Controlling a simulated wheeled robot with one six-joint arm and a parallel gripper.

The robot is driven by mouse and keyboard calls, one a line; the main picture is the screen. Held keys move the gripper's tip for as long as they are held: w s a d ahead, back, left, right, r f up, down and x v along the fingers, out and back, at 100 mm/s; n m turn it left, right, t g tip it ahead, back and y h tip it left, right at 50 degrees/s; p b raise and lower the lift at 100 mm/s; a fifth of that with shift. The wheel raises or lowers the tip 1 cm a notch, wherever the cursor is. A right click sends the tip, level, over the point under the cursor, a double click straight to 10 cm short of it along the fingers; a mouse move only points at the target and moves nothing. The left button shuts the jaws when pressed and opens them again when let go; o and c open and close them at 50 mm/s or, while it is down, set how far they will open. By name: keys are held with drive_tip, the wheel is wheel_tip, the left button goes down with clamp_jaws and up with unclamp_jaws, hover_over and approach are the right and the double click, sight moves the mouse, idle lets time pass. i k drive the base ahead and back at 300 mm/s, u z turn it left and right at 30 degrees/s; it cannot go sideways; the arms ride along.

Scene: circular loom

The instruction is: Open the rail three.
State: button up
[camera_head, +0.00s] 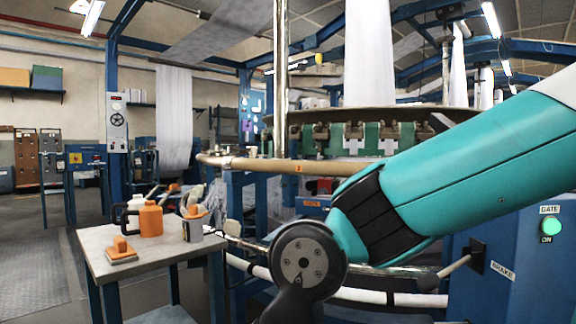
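A tan curved rail (262,165) runs across the front of the circular loom at about mid-height. It carries a small orange label (299,168) whose mark is too small to read surely. A metal fitting sits at the rail's left end, near the upright steel post. The rail spans the gap in front of the loom, and its right part passes behind my teal arm. My arm comes in from the right and its dark wrist joint hangs in front of the loom, below the rail and apart from it. My gripper's fingers are below the picture's edge.
A small table (95,238) at left holds an orange container (150,219), a grey and orange can (193,229) and an orange block (121,250). A blue cabinet at right has a green GATE button (551,226) and a BRAKE lever (456,266). Floor at far left is clear.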

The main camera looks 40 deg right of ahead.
sight(340, 169)
drive_tip(key=z, duration=0.25)
drive_tip(key=i, duration=1.35)
drive_tip(key=u, duration=0.4)
